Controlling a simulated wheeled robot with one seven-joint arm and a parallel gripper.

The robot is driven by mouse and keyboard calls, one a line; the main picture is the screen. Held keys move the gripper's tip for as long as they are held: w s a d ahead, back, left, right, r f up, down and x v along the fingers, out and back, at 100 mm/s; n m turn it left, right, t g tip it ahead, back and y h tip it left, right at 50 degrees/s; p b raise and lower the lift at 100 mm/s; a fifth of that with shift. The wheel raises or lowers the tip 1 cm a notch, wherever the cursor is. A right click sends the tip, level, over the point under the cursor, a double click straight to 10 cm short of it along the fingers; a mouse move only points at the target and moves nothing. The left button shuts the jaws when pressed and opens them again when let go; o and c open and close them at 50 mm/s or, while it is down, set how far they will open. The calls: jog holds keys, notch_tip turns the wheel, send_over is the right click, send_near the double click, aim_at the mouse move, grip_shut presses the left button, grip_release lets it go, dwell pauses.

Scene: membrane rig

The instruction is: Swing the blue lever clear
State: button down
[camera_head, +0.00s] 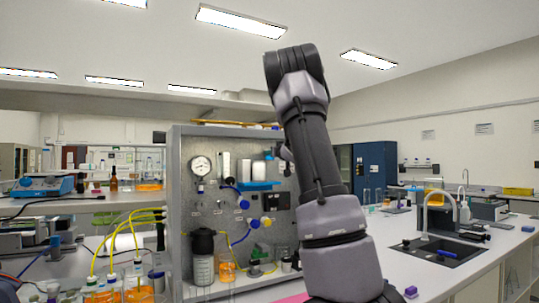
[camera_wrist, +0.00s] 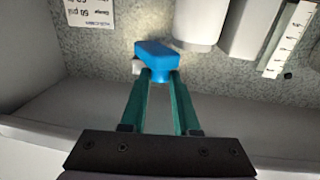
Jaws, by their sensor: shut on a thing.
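The blue lever (camera_wrist: 156,52) shows near the middle of the wrist view, in front of a speckled grey panel. My gripper (camera_wrist: 160,75) has two green fingers whose tips close on the lever's near end; the rest of the lever sticks out beyond the tips, toward the left of that view. In the head view, a small blue piece that looks like the lever (camera_head: 269,156) shows on the rig panel just left of my arm. My arm hides most of my gripper there.
A white cylinder (camera_wrist: 197,24) stands close right of the lever in the wrist view, with a ruled scale (camera_wrist: 286,40) farther right. A printed label (camera_wrist: 90,12) is at the upper left. The rig panel (camera_head: 184,215) also carries a pressure gauge (camera_head: 200,166) and blue knobs.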

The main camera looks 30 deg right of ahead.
jog(key=d+n+g+y, duration=0.6)
jog(key=n+y, duration=0.5)
jog(key=y, duration=0.4)
jog(key=shift+w+f+g+y, duration=0.2)
jog(key=shift+w+g+y, duration=0.1)
jog(key=shift+w+g, duration=0.25)
jog(key=shift+s+d+n+g, duration=0.1)
jog(key=shift+n+g, duration=0.15)
jog(key=shift+n, duration=0.05)
jog(key=c, duration=0.6)
grip_release()
jog(key=shift+c, duration=0.2)
jog(key=shift+r, duration=0.1)
jog(key=v, duration=1)
jog(key=shift+s+d, duration=0.15)
jog(key=shift+d, duration=0.2)
